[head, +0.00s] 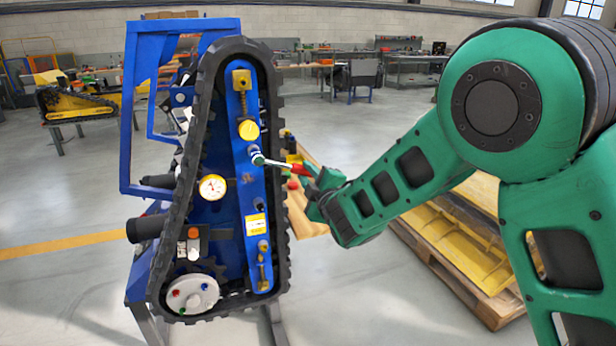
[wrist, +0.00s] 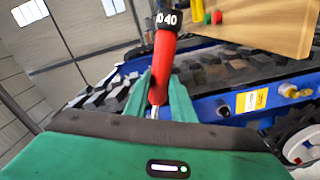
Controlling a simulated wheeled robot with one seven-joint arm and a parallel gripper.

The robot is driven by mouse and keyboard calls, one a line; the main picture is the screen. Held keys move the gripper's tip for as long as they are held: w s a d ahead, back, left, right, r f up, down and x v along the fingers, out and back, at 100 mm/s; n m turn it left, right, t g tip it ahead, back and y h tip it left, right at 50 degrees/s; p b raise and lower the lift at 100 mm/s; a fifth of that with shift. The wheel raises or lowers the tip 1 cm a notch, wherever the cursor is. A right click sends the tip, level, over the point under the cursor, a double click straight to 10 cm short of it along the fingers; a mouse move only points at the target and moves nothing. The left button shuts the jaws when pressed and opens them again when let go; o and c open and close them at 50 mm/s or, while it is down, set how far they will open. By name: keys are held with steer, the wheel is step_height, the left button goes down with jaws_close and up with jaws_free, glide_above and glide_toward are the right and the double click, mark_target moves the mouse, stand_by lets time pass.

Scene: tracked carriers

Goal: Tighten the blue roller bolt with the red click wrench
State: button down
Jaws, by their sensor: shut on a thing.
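The red click wrench (head: 300,168) points left from my gripper (head: 318,188) toward the tracked carrier (head: 236,190). Its bright shaft (head: 276,163) ends in a head (head: 258,159) at a bluish roller bolt (head: 254,150) on the carrier's blue beam, below a yellow round part. The head covers part of this spot, so I cannot tell how fully it is seated. In the wrist view my gripper (wrist: 164,92) is shut on the red handle (wrist: 163,62), which stands between the two green fingers. A black collar marked 40 (wrist: 168,18) tops the handle.
The black track (head: 280,205) runs around the beam. A dial gauge (head: 212,187) and a white disc (head: 192,294) with coloured bolts sit on the carrier. A wooden board (wrist: 255,25) lies close behind the wrench. A pallet (head: 455,265) with yellow parts stands under my arm.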

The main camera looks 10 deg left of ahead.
steer(key=shift+w+a, duration=0.25)
steer(key=shift+w, duration=0.15)
stand_by(0.3)
stand_by(0.4)
steer(key=c, duration=2.2)
jaws_free()
jaws_close()
steer(key=shift+s+a+f+m, duration=0.15)
steer(key=shift+a+f+m, duration=0.1)
steer(key=shift+f+m, duration=0.35)
steer(key=shift+s+a+f+m, duration=0.2)
steer(key=shift+a+f+m, duration=0.1)
steer(key=shift+f+m, duration=0.3)
